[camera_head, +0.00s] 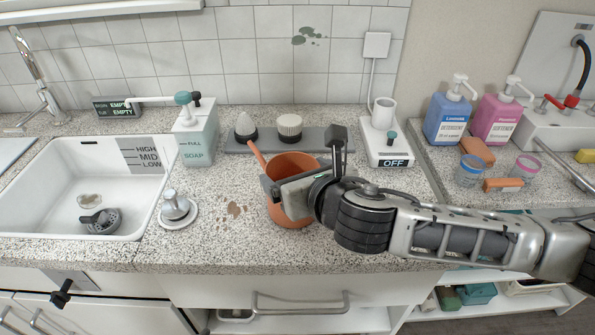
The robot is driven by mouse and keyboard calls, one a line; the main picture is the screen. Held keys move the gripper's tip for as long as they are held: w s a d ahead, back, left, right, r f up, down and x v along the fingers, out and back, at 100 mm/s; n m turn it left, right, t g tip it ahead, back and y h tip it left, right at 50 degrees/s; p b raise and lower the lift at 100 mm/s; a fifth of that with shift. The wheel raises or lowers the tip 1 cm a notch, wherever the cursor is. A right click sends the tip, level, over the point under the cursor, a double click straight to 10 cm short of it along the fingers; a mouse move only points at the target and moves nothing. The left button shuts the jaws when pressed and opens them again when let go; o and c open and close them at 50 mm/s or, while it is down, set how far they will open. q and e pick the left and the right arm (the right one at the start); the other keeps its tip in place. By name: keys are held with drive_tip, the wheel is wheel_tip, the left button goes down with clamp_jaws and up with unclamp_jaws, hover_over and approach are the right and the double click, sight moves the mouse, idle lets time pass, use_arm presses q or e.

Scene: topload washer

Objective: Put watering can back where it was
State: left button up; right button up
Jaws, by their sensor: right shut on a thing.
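The watering can (292,165) is terracotta-orange with an open round top and a thin spout pointing up and left. It is upright at the front middle of the speckled counter (210,255). My right gripper (287,193) comes in from the right and is shut on the can's near side. The gripper hides part of the can's front and right side. I cannot tell whether the can's base touches the counter. My left gripper is not in view.
A grey tray (235,148) with brushes stands behind the can. A soap dispenser (196,140) and white sink (50,195) are left. A white device marked OFF (385,135), blue bottle (447,118) and pink bottle (494,120) are right. A brown stain (234,210) lies left of the can.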

drive_tip(key=o, duration=1.1)
drive_tip(key=shift+f, duration=0.1)
drive_tip(key=v, duration=1.2)
